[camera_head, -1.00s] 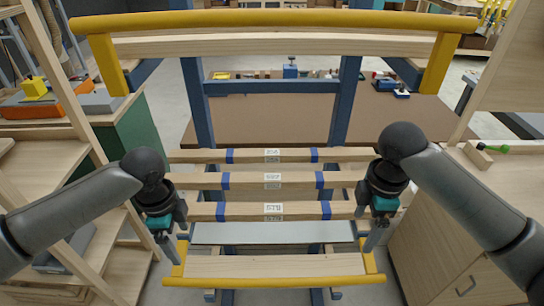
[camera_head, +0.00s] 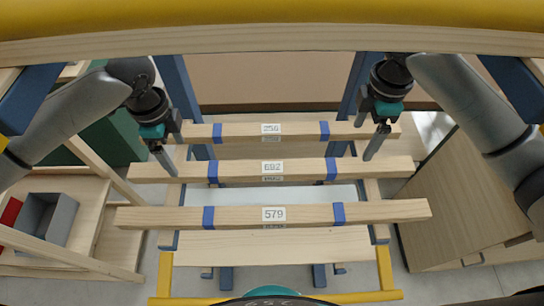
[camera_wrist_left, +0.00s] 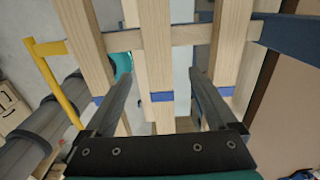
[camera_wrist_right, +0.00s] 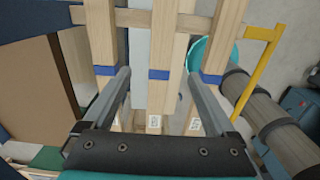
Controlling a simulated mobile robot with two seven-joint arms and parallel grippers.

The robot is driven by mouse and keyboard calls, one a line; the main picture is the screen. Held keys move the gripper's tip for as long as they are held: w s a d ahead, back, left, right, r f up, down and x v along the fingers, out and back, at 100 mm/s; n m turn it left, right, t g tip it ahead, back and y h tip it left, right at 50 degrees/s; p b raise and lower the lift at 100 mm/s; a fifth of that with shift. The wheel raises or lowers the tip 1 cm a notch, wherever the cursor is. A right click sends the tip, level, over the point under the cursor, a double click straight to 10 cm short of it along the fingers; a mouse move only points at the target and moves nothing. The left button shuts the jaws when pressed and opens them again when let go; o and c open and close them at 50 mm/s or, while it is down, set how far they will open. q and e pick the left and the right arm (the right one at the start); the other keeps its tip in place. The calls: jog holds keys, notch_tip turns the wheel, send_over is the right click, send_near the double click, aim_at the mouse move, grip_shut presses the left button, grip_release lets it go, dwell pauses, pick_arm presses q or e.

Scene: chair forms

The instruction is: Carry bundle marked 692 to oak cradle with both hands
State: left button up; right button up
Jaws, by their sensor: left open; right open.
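The bundle marked 692 (camera_head: 300,170) is a long pale wooden bundle with two blue bands, lying crosswise between two like it. My left gripper (camera_head: 172,148) is open near its left end, and my right gripper (camera_head: 368,138) is open near its right end. In the left wrist view the middle bundle (camera_wrist_left: 157,50) runs between the spread fingers (camera_wrist_left: 160,76). In the right wrist view the middle bundle (camera_wrist_right: 160,40) also lies between the open fingers (camera_wrist_right: 160,76). Contact cannot be told. I cannot pick out an oak cradle for certain.
A bundle marked 579 (camera_head: 310,214) lies on the near side and another, its label apparently 256, (camera_head: 300,130) on the far side, both close to the fingers. A yellow bar (camera_head: 270,12) crosses the top. Wooden shelving (camera_head: 105,225) stands left, a cabinet (camera_head: 450,215) right.

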aim_at(351, 165)
pick_arm(q)
jog(key=shift+s, duration=0.2)
pick_arm(e)
jog(key=shift+s, duration=0.2)
pick_arm(q)
notch_tip(351, 165, down, 8)
jog(key=shift+r, duration=0.2)
pick_arm(e)
notch_tip(351, 165, down, 12)
pick_arm(q)
jog(key=shift+c, duration=0.3)
pick_arm(e)
jog(key=shift+c, duration=0.3)
pick_arm(q)
jog(key=shift+w, duration=0.1)
grip_shut()
pick_arm(e)
jog(key=shift+w, duration=0.1)
grip_shut()
pick_arm(q)
jog(key=shift+r, duration=0.1)
